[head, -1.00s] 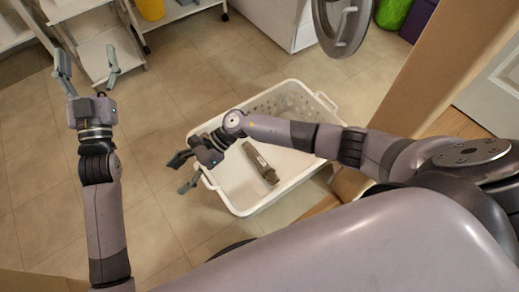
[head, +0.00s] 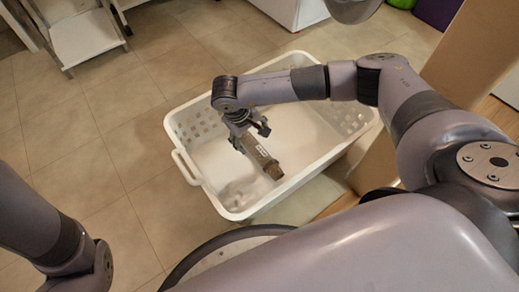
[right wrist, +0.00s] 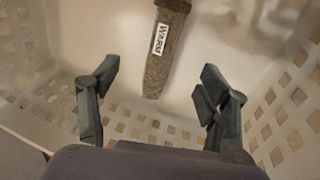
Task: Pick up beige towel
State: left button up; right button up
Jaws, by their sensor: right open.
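A brownish-beige rolled towel (head: 268,163) lies in the white laundry basket (head: 240,213). My right gripper (head: 251,136) is over the inside of the basket, at the towel's upper-left end in the head view. In the right wrist view its two fingers (right wrist: 160,76) are spread wide, with the towel's end between and beyond them; no contact shows. My left gripper is outside the picture; only part of that arm shows at lower left.
The basket has perforated walls and a raised rim around the towel. A white shelf unit (head: 85,38) stands at upper left and a white appliance (head: 290,8) at the top. The tiled floor (head: 95,130) left of the basket is clear.

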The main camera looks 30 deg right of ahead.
aim_at(258, 150)
jog(key=b+x, duration=0.4)
jog(key=x, duration=0.3)
jog(key=shift+f, duration=0.4)
jog(key=b+x, duration=0.5)
jog(key=shift+w+a+f+b, duration=0.1)
jog(key=shift+a+f+b, duration=0.1)
jog(key=shift+b, duration=0.1)
jog(key=shift+r, duration=0.1)
jog(key=shift+c, duration=0.4)
jog(key=shift+r, duration=0.1)
grip_shut()
